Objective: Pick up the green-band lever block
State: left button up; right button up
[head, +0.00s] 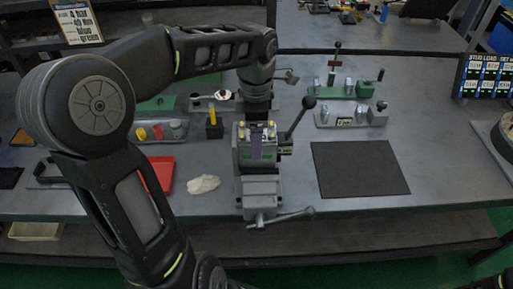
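A grey block with yellow corner pieces (246,153) sits in the jaws of a grey vise (261,188) at mid-table. A long lever with a black ball knob (309,102) rises from its right side, and a small dark label faces forward there. A thin greenish line shows low on the block; I cannot tell for certain that it is the green band. My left arm reaches in from the left, and its wrist points down just behind and above the block. The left gripper (257,118) is small and dark; its fingers are not clear. My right gripper is not seen.
A dark mat (360,168) lies clear to the right. Lever fixtures on green (345,90) and grey (349,118) bases stand behind it. A crumpled cloth (203,184), a red tray (159,173) and a small yellow-topped holder (213,128) are left of the vise.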

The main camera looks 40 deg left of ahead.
pick_arm(q)
notch_tip(320, 180, down, 4)
jog(key=shift+f+p, duration=0.25)
jog(key=shift+p, duration=0.2)
jog(key=shift+c, duration=0.6)
grip_shut()
jog(key=shift+w+r, duration=0.15)
dwell(0.5)
